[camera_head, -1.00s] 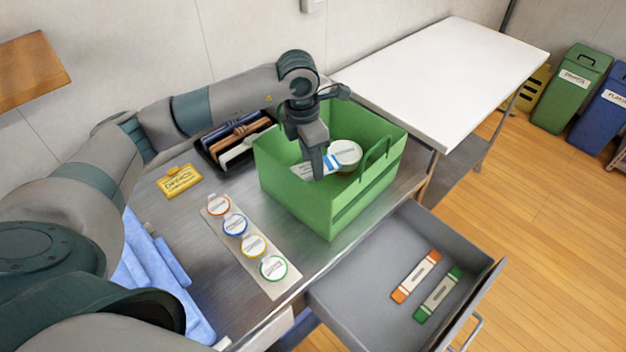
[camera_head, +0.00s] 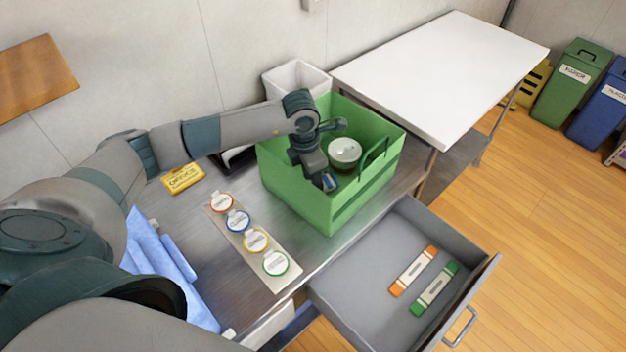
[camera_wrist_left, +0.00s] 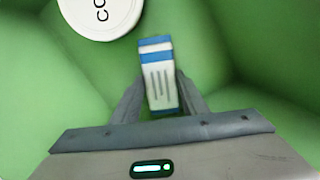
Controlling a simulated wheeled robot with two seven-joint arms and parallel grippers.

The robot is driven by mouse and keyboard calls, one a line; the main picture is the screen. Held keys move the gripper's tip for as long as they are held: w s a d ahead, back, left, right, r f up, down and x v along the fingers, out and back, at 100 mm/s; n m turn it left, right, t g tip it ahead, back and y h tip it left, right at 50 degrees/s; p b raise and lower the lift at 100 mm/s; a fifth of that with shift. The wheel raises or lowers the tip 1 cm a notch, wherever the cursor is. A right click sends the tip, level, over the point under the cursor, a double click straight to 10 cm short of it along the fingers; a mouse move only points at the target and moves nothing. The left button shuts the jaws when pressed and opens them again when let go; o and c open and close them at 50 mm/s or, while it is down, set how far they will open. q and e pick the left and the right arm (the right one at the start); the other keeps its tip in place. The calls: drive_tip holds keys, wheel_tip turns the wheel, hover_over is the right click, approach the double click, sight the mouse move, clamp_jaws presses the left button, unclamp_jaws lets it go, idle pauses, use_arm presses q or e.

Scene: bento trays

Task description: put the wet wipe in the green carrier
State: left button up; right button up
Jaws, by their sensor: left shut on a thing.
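The green carrier (camera_head: 345,207) stands on the steel counter. My left gripper (camera_head: 328,184) is inside the carrier, below its rim, shut on the wet wipe, a white and blue packet (camera_head: 330,182). In the left wrist view the wet wipe (camera_wrist_left: 158,70) stands out between the two fingers of my left gripper (camera_wrist_left: 160,95), with green walls all around. I cannot tell whether the wipe touches the carrier floor. A round white-lidded bowl (camera_head: 345,150) is in the carrier beside the gripper; its lid (camera_wrist_left: 100,12) also shows in the left wrist view. My right gripper is not in view.
An open drawer (camera_head: 365,285) holds an orange and a green packet (camera_head: 435,289). A strip of several round labelled lids (camera_head: 255,242), a yellow sign (camera_head: 183,178) and blue cloths (camera_head: 155,265) lie on the counter. A white bin (camera_head: 295,80) and white table (camera_head: 440,70) stand behind.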

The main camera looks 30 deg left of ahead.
use_arm(q)
drive_tip(key=shift+f, duration=0.5)
drive_tip(key=shift+f, duration=0.2)
drive_tip(key=o, duration=1)
drive_tip(key=shift+r, duration=0.15)
